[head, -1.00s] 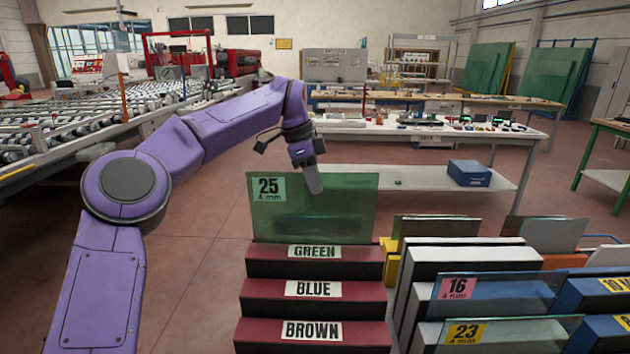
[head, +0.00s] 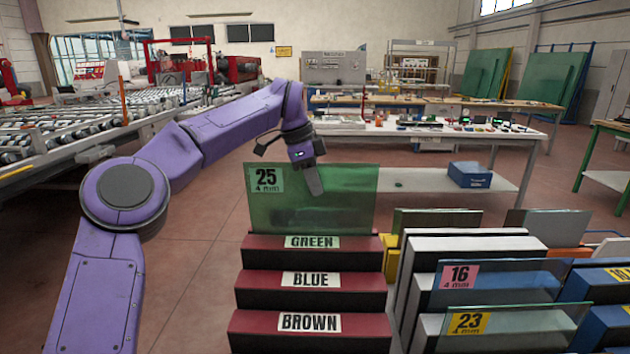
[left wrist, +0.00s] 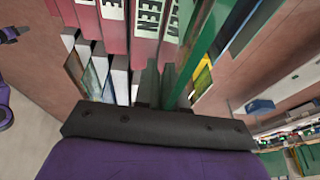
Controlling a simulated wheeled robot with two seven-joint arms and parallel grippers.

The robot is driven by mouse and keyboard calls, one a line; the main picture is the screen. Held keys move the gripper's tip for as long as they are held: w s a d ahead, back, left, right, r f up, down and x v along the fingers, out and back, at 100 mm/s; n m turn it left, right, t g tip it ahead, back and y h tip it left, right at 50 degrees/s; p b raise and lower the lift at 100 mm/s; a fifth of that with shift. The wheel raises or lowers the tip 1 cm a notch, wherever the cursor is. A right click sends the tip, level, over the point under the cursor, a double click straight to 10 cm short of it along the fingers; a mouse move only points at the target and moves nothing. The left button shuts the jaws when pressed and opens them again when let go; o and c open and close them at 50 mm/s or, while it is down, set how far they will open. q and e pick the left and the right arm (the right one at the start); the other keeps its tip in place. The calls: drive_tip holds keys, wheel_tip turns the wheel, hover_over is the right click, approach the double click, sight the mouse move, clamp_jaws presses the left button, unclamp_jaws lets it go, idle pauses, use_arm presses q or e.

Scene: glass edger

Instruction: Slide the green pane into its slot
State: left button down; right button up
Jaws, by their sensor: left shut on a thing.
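The green pane (head: 345,200) stands upright at the back of the maroon stepped rack (head: 258,258), behind the step labelled GREEN. It bears a green "25 4 mm" label. Its lower edge is hidden behind that step, so I cannot tell how deep it sits in the slot. My left gripper (head: 314,182) is shut on the pane near its top middle, one finger showing in front of the glass. In the left wrist view the pane is a thin green strip (left wrist: 193,60) beside the gripper fingers (left wrist: 158,85). My right gripper is not in view.
Lower steps are labelled BLUE (head: 310,281) and BROWN (head: 310,322). To the right stand other racks with panes labelled 16 (head: 500,282) and 23 (head: 520,325). Behind is a white workbench (head: 400,130) with a blue box (head: 469,175). The floor left of the rack is clear.

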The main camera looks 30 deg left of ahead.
use_arm(q)
wheel_tip(320, 180, down, 2)
drive_tip(key=shift+s+f+g, duration=0.1)
drive_tip(key=shift+f+g, duration=0.1)
drive_tip(key=shift+g, duration=0.1)
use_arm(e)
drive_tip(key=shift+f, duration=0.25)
use_arm(q)
drive_tip(key=c, duration=1.1)
unclamp_jaws()
drive_tip(key=shift+s+r, duration=0.1)
drive_tip(key=shift+s, duration=0.05)
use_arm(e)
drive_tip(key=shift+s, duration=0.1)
use_arm(q)
drive_tip(key=v, duration=0.4)
drive_tip(key=p+v, duration=0.1)
drive_tip(key=v, duration=0.7)
drive_tip(key=shift+d+r+p, duration=0.3)
drive_tip(key=shift+d+r, duration=0.05)
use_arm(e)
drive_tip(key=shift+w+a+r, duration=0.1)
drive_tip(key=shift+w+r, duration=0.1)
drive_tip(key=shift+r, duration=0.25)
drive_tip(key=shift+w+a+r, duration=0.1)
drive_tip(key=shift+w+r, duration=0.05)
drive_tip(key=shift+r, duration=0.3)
use_arm(q)
drive_tip(key=shift+a, duration=0.1)
